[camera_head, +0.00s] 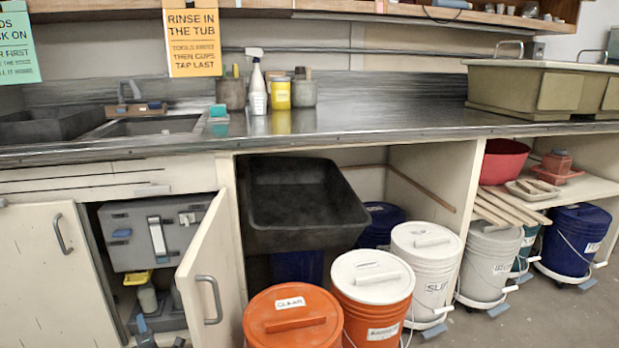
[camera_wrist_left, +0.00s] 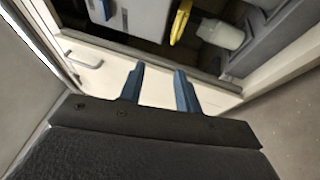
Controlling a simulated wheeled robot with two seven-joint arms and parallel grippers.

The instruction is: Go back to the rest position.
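My left gripper (camera_wrist_left: 159,82) shows in the left wrist view with its two blue fingers apart and nothing between them. In the head view the left gripper (camera_head: 142,330) is small at the bottom edge, in front of the open sink cabinet. Most of the left arm is out of the frame. My right gripper is in neither view.
An open cabinet door (camera_head: 207,270) stands right of the gripper, beside a grey box (camera_head: 130,255) in the cabinet. Orange buckets (camera_head: 292,320) and white buckets (camera_head: 425,262) stand further right. The counter (camera_head: 370,118) runs above. Bare floor lies at lower right.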

